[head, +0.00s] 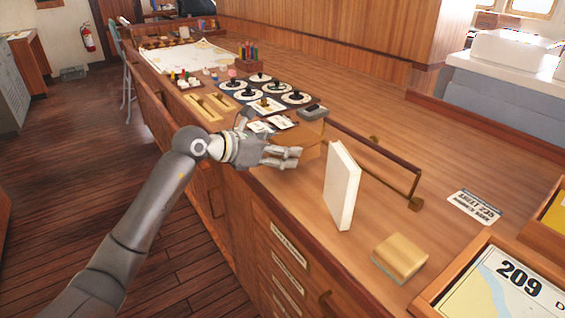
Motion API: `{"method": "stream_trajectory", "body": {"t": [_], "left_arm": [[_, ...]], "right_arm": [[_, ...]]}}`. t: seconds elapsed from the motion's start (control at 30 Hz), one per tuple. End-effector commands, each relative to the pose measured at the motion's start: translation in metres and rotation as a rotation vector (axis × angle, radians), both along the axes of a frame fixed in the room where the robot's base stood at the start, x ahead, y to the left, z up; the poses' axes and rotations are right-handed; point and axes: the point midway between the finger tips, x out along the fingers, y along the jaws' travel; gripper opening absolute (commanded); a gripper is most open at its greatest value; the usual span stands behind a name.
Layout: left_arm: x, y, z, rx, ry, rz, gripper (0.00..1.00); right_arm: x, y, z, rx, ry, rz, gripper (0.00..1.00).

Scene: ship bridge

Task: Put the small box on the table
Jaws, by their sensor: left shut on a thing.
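My left gripper (288,155) reaches in from the left over the front edge of the long wooden table (350,120). My right gripper is not in view.
A white upright book (342,186) stands just right of the gripper, before a low wooden rail (380,160). A tan block (400,258) lies nearer. Dials (266,105) and a chart (190,58) lie farther left. A framed 209 chart (510,285) is at lower right.

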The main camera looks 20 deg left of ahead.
Motion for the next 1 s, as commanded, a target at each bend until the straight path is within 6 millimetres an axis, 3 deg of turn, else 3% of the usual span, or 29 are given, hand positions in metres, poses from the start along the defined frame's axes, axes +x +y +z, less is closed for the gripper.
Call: {"method": "stream_trajectory", "body": {"t": [0.27, 0.63, 0.67, 0.7, 0.8, 1.0], "left_arm": [[0.000, 0.000, -0.034, -0.004, 0.000, 0.000, 0.31], [0.000, 0.000, -0.040, 0.000, -0.002, 0.000, 0.31], [0.000, 0.000, -0.040, 0.001, -0.001, 0.000, 0.63], [0.000, 0.000, -0.039, 0.000, 0.000, 0.000, 0.68], [0.000, 0.000, -0.039, 0.000, 0.000, -0.001, 0.81], [0.000, 0.000, -0.039, 0.000, 0.000, -0.001, 0.82]], "right_arm": [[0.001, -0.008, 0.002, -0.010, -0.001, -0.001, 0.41], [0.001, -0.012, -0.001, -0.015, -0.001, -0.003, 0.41], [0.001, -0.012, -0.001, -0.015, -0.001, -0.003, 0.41], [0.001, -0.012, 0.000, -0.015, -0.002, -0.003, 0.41], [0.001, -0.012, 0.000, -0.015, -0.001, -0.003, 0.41], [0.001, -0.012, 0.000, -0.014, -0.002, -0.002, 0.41]]}}
